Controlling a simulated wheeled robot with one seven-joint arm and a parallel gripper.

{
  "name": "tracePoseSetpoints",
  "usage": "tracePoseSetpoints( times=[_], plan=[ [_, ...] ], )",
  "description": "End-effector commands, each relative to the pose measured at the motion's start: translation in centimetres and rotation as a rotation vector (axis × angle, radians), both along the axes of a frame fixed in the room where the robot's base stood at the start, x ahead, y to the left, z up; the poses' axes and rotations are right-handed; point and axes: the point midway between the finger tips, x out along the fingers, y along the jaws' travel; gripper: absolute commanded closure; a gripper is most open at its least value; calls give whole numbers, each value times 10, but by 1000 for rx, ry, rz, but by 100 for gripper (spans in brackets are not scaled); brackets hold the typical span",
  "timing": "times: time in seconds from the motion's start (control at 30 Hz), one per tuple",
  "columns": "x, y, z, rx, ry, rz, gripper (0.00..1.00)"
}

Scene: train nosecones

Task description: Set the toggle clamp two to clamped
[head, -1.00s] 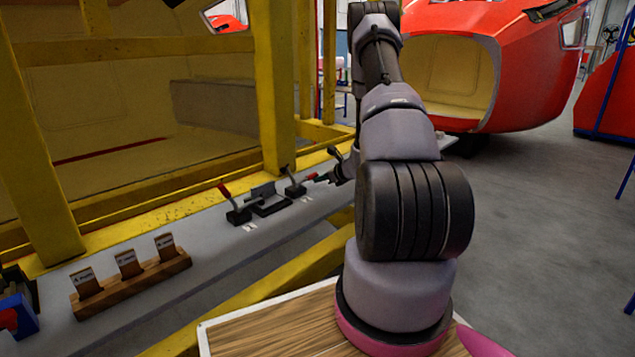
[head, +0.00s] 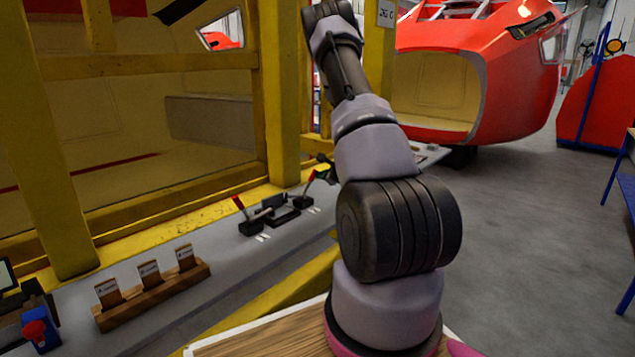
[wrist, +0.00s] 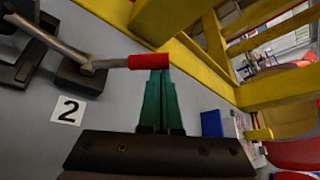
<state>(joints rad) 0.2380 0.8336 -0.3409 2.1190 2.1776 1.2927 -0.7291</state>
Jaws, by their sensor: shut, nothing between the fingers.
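Toggle clamp two (wrist: 80,76) is in the wrist view beside a white label marked 2 (wrist: 68,109). Its metal lever ends in a red handle (wrist: 148,62). In the head view it is the right-hand clamp (head: 303,201) on the grey ledge, with its red handle (head: 311,176) tilted up to the right. My gripper (wrist: 160,74) is shut and empty. Its green fingertips are right at the red handle's end, seemingly touching it. In the head view my gripper (head: 325,165) is small and mostly hidden behind my arm.
Another red-handled clamp (head: 249,227) stands left of clamp two, with a dark block (head: 284,215) between them. A wooden holder with cards (head: 150,295) sits nearer on the ledge. Yellow frame posts (head: 272,90) rise behind. Open floor lies to the right.

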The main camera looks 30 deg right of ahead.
Motion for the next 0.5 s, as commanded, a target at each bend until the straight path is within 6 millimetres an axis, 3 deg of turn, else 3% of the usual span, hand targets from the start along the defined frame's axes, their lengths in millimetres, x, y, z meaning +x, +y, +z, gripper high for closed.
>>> tracePoseSetpoints(
  times=[0.5],
  plan=[
    [-6, 12, 13, 3, 1, 0, 100]
  ],
)
